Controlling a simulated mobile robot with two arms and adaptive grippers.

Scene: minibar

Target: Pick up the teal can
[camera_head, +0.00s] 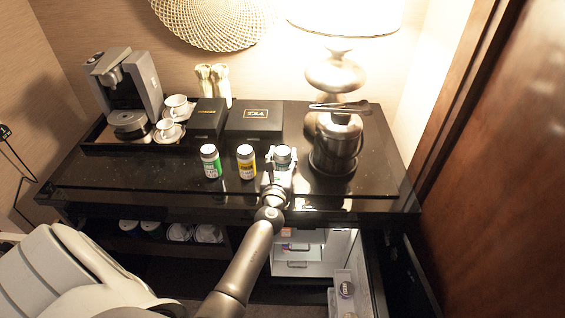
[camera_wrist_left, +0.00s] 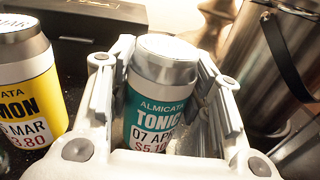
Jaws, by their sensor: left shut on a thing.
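The teal can (camera_head: 283,157) stands upright on the black counter, right of the yellow can (camera_head: 246,161). In the left wrist view the teal can (camera_wrist_left: 160,100) has a silver top and a label reading TONIC, and sits between the two fingers. My left gripper (camera_head: 279,163) reaches in from the front and is shut on the teal can, with a finger on each side. It also fills the left wrist view (camera_wrist_left: 165,85). The can's lower part is hidden by the gripper in the head view. My right gripper is not in view.
The yellow can (camera_wrist_left: 27,90) stands close on the left, with a green-labelled can (camera_head: 210,161) beyond it. A steel ice bucket (camera_head: 335,145) is close on the right. Black boxes (camera_head: 254,121) stand behind. The fridge (camera_head: 300,256) below is open.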

